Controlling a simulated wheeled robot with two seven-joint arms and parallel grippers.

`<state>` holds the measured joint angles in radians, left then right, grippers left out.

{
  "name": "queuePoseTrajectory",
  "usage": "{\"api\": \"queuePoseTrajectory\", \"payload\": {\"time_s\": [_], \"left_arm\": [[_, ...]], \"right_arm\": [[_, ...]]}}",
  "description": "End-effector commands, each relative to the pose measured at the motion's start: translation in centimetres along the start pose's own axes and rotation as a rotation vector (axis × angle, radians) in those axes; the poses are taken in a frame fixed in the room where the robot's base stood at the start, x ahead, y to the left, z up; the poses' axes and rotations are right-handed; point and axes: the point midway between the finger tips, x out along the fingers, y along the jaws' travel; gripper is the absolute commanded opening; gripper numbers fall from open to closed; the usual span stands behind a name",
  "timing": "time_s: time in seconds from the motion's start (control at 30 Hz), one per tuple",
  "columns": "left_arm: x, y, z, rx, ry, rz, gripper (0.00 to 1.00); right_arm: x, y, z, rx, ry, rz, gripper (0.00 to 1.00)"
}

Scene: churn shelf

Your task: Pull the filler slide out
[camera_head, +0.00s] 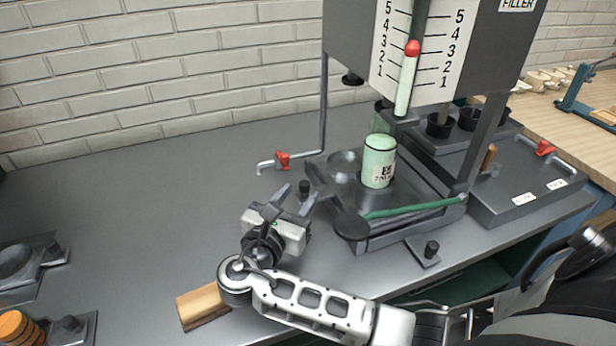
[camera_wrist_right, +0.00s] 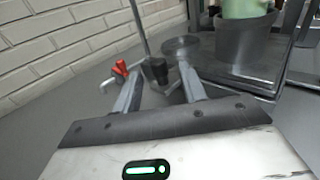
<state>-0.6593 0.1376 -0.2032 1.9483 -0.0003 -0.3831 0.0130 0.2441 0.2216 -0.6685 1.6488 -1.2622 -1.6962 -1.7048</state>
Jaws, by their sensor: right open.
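The filler (camera_head: 450,40) is a dark grey frame with a numbered scale and a red-tipped gauge. At its base a dark slide plate (camera_head: 345,182) with round recesses carries a pale green labelled can (camera_head: 379,160); the can's lower part also shows in the right wrist view (camera_wrist_right: 246,10). A small black knob (camera_head: 305,188) stands at the plate's left side; it also shows in the right wrist view (camera_wrist_right: 156,71). My right gripper (camera_head: 301,193) is open and empty, its fingers pointing at the knob, with the knob between their tips in the picture. Contact cannot be told. My left gripper is not in view.
A red-handled tap (camera_head: 283,160) is just left of the base. A wooden block (camera_head: 202,304) lies near the front edge. The left counter (camera_head: 130,210) is mostly clear.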

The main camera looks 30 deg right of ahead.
Motion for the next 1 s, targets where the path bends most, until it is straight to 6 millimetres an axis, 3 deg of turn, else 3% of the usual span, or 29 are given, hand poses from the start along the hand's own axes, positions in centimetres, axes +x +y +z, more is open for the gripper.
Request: {"api": "queuePoseTrajectory", "payload": {"time_s": [0.1, 0.3, 0.7, 0.73, 0.87, 1.0], "left_arm": [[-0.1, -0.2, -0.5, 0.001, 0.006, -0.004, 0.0], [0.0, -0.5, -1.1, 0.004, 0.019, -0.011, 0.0], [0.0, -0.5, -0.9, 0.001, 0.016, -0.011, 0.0], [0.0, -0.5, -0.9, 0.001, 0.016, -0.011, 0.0], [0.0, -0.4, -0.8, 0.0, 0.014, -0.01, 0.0], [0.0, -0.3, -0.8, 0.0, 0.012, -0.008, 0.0]], "right_arm": [[2.5, 0.0, 0.2, 0.0, -0.004, -0.002, 0.42], [5.0, 0.0, 0.1, 0.001, -0.001, 0.0, 0.42], [5.8, 0.0, 0.0, 0.001, 0.0, 0.0, 0.42], [5.8, 0.0, 0.0, 0.002, 0.0, 0.0, 0.39], [5.8, 0.0, 0.0, 0.001, 0.0, 0.0, 0.03], [5.8, 0.1, 0.0, 0.002, 0.0, 0.001, 0.0]]}}
